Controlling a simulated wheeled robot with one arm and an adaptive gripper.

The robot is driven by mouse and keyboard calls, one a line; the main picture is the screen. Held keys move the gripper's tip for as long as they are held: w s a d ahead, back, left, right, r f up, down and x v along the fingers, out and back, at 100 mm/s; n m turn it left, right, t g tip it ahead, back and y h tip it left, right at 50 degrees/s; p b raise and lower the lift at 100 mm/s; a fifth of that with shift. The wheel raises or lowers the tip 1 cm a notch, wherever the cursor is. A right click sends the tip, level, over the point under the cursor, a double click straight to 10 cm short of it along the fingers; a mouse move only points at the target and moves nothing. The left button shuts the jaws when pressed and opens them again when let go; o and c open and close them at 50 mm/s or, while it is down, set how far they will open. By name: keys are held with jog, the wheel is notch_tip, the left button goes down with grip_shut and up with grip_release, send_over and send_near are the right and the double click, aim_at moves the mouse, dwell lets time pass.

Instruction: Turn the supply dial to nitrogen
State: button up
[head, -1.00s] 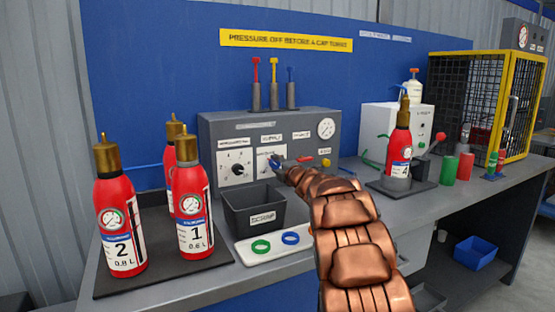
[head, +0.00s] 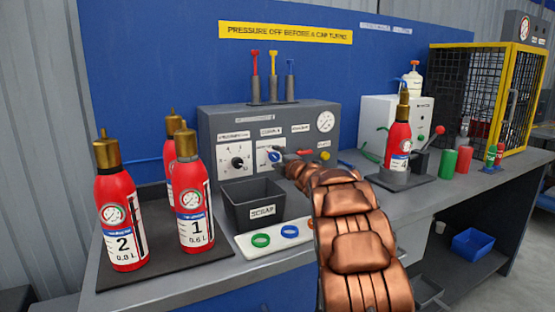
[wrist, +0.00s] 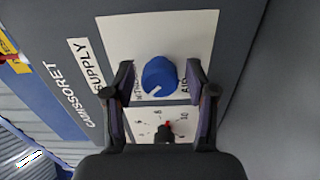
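The supply dial is a round blue knob on a white plate on the grey panel box, seen at the head view's centre (head: 274,156) and in the wrist view (wrist: 160,76). Its white pointer mark points to the lower left in the wrist view, towards a label partly hidden by a finger. A label reading AIR is on the right. My gripper (wrist: 159,72) is open, its fingers on either side of the dial with a visible gap to each. In the head view my copper-coloured arm reaches to the panel, and the fingertips are small there.
Below the panel stand a dark scrap bin (head: 262,213) and a white tray (head: 258,254) with green and blue rings. A black-and-white dial (head: 237,162) is left of the supply dial. Red extinguishers (head: 121,220) stand left; extinguisher 4 (head: 397,146) stands right of my arm.

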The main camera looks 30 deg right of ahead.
jog(key=shift+s, duration=0.1)
dwell(0.3)
jog(key=shift+s+a+r, duration=0.1)
jog(key=shift+s, duration=0.55)
jog(key=s, duration=1)
jog(key=shift+s+a, duration=0.25)
jog(key=shift+a, duration=0.2)
